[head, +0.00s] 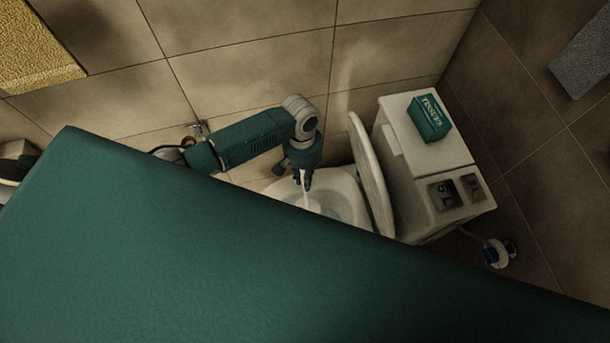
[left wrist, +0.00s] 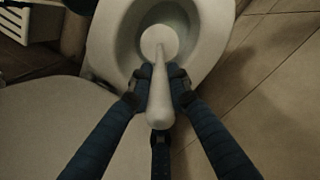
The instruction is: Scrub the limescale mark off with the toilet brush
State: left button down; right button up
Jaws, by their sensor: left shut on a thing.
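The white toilet brush (head: 306,199) points down into the toilet bowl (head: 345,186) in the head view. My left gripper (head: 303,182) is shut on its handle, above the bowl. In the left wrist view the fingers (left wrist: 160,83) close around the pale handle (left wrist: 159,104) of the brush. A round white part (left wrist: 159,42) at its far end lies over the bowl opening; whether it touches the bowl wall I cannot tell. The bowl rim (left wrist: 211,34) curves around it. I cannot make out a limescale mark. My right gripper is out of view.
The raised toilet lid (head: 370,172) stands right of the bowl, against the white cistern (head: 407,149). A green tissue box (head: 429,118) sits on the cistern. My large green body part hides the foreground.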

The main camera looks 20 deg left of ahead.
pick_arm(q)
jog(key=shift+f+b, duration=3.55)
jog(key=shift+f, duration=2.4)
jog(key=shift+f+b, duration=0.7)
jog(key=shift+f, duration=0.3)
jog(key=shift+d, duration=0.1)
